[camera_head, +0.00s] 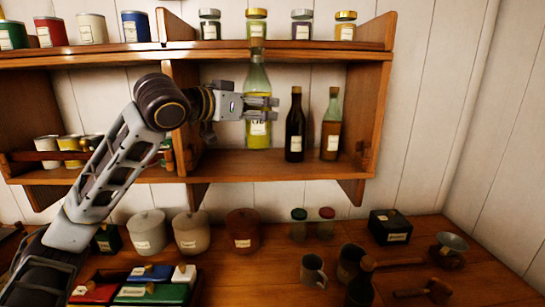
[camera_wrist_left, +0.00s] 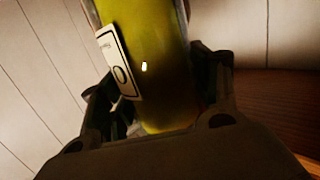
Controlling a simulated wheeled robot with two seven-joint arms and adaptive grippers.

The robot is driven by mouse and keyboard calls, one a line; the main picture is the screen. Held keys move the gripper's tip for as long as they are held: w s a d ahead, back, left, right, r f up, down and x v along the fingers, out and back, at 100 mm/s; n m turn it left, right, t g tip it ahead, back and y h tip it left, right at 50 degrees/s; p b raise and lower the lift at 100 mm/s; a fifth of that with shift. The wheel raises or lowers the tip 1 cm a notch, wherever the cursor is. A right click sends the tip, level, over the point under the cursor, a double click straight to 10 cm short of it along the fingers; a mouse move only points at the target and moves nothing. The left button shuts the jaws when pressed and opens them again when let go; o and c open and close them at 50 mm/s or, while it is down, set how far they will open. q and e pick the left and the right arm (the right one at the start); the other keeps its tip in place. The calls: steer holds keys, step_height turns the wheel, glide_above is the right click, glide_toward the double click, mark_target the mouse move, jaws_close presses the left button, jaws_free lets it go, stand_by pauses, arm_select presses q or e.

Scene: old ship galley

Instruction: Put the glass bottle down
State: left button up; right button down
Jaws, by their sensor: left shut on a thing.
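The glass bottle (camera_head: 258,78) is clear with yellow-green liquid and a pale label. It is upright at the lower shelf (camera_head: 230,165), to the left of two other bottles. My left gripper (camera_head: 262,107) comes in from the left and is shut around the bottle's body. In the left wrist view the bottle (camera_wrist_left: 160,70) fills the space between the two dark fingers (camera_wrist_left: 160,105). Its base is close to the shelf board; I cannot tell whether it touches. My right gripper is not in view.
A dark bottle (camera_head: 295,130) and a clear bottle with amber liquid (camera_head: 331,130) stand just right on the same shelf. Jars (camera_head: 257,22) line the shelf above. Canisters (camera_head: 148,232), a black box (camera_head: 390,227) and mugs (camera_head: 313,270) stand on the counter below.

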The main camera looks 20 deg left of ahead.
mark_target(257, 124)
arm_select(q)
steer(key=shift+d+f, duration=0.1)
steer(key=shift+f, duration=0.85)
steer(key=shift+s+f, duration=0.1)
steer(key=shift+f, duration=0.9)
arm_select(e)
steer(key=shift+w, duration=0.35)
arm_select(q)
steer(key=shift+a, duration=0.2)
